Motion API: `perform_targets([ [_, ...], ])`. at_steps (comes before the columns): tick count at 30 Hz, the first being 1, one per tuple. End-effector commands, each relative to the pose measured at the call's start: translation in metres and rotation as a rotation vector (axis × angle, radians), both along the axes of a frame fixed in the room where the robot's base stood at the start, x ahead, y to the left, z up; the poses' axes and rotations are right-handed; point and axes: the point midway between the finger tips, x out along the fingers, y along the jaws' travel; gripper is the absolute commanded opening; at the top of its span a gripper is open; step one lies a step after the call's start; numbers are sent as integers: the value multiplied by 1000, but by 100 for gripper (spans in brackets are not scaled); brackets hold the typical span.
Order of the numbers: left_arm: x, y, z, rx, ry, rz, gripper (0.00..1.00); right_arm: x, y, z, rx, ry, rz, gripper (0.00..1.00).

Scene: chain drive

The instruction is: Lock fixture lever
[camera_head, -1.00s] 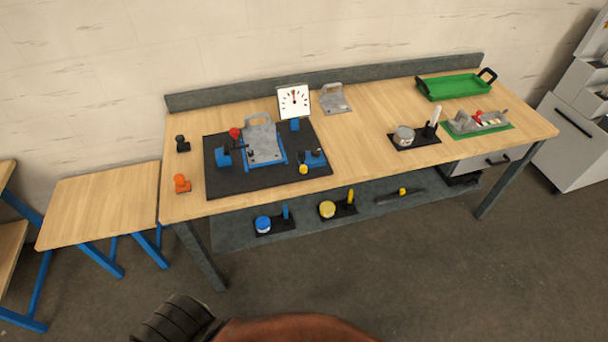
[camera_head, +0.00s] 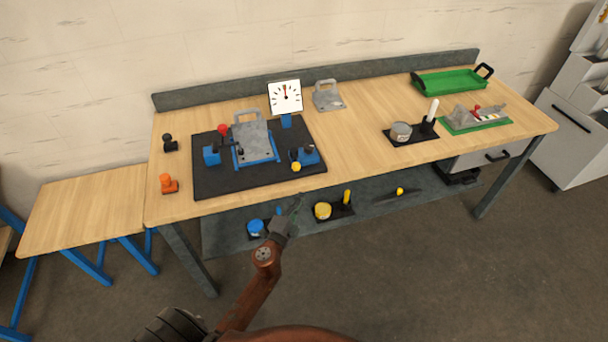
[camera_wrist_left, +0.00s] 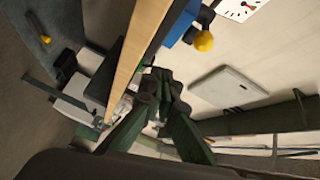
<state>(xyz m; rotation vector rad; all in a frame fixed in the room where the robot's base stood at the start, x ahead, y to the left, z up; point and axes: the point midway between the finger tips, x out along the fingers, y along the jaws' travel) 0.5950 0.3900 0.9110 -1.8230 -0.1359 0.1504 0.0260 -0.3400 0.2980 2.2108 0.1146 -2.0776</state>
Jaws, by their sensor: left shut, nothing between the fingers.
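The blue fixture (camera_head: 268,158) stands on a black mat (camera_head: 215,186) on the bench, with a grey plate (camera_head: 252,140) on it. A lever with a red knob (camera_head: 223,129) is at its left side. A yellow knob (camera_head: 296,167) is at the front right, by a blue block (camera_head: 308,154); the yellow knob also shows in the left wrist view (camera_wrist_left: 204,41). My left gripper (camera_head: 296,203) is shut and empty, in front of the bench's front edge, below the yellow knob in the picture and apart from it. Its dark fingers (camera_wrist_left: 158,88) fill the middle of the left wrist view. My right gripper is not in view.
A white dial (camera_head: 285,97) stands behind the fixture. Another grey plate (camera_head: 328,95) is at the back. An orange part (camera_head: 168,184) and a black part (camera_head: 170,143) lie left of the mat. The lower shelf (camera_head: 372,210) holds several tools.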

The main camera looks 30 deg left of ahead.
Motion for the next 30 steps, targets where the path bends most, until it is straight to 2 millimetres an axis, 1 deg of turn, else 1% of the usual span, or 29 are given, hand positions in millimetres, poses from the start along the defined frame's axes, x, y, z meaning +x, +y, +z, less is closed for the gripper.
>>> perform_targets([
  [1,0,-2,20,36,-35,-3,0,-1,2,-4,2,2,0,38],
  [3,1,-5,39,69,-65,-5,0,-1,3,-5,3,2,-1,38],
  [5,0,-6,48,85,-78,-5,0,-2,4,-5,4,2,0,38],
  [7,0,-6,51,91,-84,-6,0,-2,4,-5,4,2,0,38],
  [17,3,-6,51,89,-82,-6,0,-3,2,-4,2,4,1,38],
  [20,12,-5,52,90,-83,-7,0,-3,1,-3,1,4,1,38],
  [23,27,-2,54,90,-83,-7,0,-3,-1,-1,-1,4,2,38],
  [30,77,7,56,90,-83,-6,0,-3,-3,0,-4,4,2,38],
])
